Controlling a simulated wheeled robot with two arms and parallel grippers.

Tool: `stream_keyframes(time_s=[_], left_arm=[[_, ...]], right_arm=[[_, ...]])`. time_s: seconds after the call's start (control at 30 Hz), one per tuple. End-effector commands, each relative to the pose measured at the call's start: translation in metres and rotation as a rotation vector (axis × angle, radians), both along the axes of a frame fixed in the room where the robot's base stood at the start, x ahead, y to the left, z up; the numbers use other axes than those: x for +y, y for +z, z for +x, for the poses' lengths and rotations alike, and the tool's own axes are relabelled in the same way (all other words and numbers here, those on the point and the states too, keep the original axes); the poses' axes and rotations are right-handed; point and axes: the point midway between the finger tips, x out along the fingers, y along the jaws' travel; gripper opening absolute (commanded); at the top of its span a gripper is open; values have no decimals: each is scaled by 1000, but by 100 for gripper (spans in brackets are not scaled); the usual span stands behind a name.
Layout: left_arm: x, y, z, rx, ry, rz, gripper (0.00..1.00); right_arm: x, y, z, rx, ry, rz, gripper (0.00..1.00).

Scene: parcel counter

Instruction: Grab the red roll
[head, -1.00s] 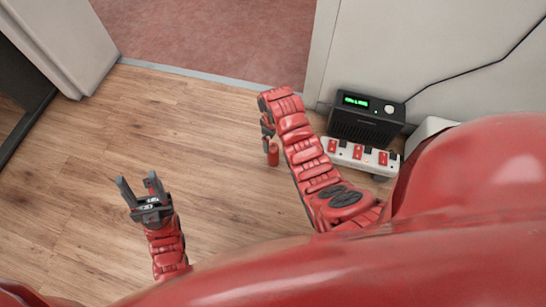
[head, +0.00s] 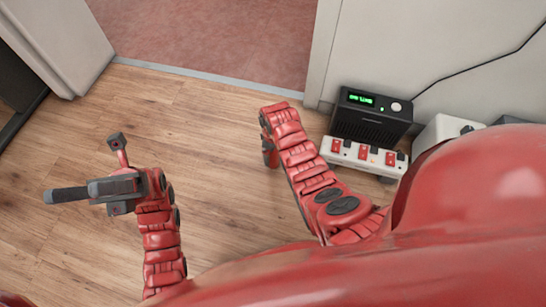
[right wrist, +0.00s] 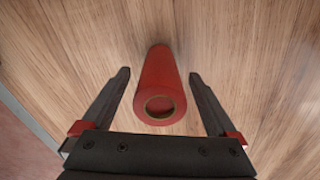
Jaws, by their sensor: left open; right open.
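The red roll (right wrist: 160,75) lies between the two fingers of my right gripper (right wrist: 158,73) in the right wrist view, with a visible gap on each side. Its round end, with a tan ring and a dull red centre, faces the camera. In the head view the roll (head: 271,158) shows only partly beside my right arm, which hides most of the right gripper (head: 265,140). The right gripper is open and holds nothing. My left gripper (head: 85,170) is open and empty over the wooden surface at the left, away from the roll.
A black box with a green display (head: 370,115) stands at the right by the wall. In front of it is a white strip with red switches (head: 362,155). A white device (head: 445,130) is partly hidden by my body. The wooden surface (head: 215,200) between my arms is clear.

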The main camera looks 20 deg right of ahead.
Motion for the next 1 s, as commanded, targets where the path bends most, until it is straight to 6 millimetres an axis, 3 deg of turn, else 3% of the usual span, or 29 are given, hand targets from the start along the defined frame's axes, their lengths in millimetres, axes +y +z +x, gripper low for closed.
stream_keyframes(time_s=[0.23,0.6,1.0], left_arm=[[22,22,-37,-225,-85,-129,50],[28,26,-45,-274,-107,-160,50],[28,26,-45,-272,-106,-158,50]], right_arm=[[0,-16,1,-2,0,1,94],[0,-18,1,-3,0,0,94],[0,-18,0,-1,0,0,22]])
